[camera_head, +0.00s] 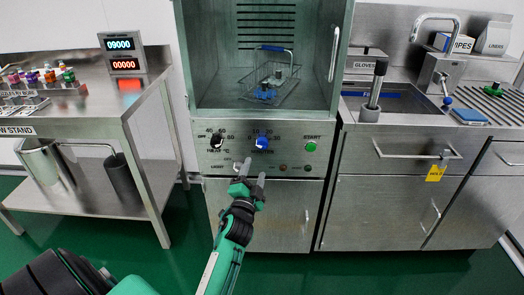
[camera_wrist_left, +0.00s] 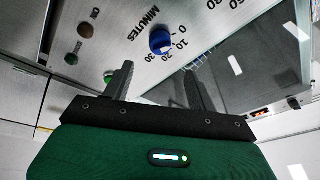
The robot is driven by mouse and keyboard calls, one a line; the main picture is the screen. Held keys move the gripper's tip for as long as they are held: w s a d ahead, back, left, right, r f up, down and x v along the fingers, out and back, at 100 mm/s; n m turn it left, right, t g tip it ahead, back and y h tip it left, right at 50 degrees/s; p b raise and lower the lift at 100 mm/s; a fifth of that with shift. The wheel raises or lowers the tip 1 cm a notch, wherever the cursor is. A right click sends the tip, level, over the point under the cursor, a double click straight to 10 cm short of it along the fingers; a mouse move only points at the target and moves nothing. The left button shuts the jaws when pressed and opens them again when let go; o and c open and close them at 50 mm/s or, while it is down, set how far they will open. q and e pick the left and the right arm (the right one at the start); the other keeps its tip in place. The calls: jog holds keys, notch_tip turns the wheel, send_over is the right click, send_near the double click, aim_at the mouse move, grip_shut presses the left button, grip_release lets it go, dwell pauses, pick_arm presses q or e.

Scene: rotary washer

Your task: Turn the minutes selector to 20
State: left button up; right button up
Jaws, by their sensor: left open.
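The minutes selector is a blue knob (camera_head: 262,142) on the washer's steel front panel, right of a black knob (camera_head: 217,140). In the left wrist view the blue knob (camera_wrist_left: 161,41) sits beside the word MINUTES and the marks 0, 10 and 20; which mark it points to is not clear. My left gripper (camera_head: 252,174) is just below the blue knob in the head view. Its fingers (camera_wrist_left: 158,70) are apart with nothing between them, and they appear clear of the knob. My right gripper is not in view.
A green START button (camera_head: 311,146) and small indicator lights sit right of and below the knob. The open chamber above holds a wire basket (camera_head: 270,82). A steel table (camera_head: 85,98) stands left and a sink counter (camera_head: 402,108) stands right.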

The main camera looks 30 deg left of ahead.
aim_at(262, 148)
pick_arm(q)
jog(key=x, duration=0.9)
jog(key=shift+w, duration=0.15)
jog(key=shift+w+a, duration=0.15)
jog(key=shift+w, duration=0.1)
jog(key=c, duration=0.9)
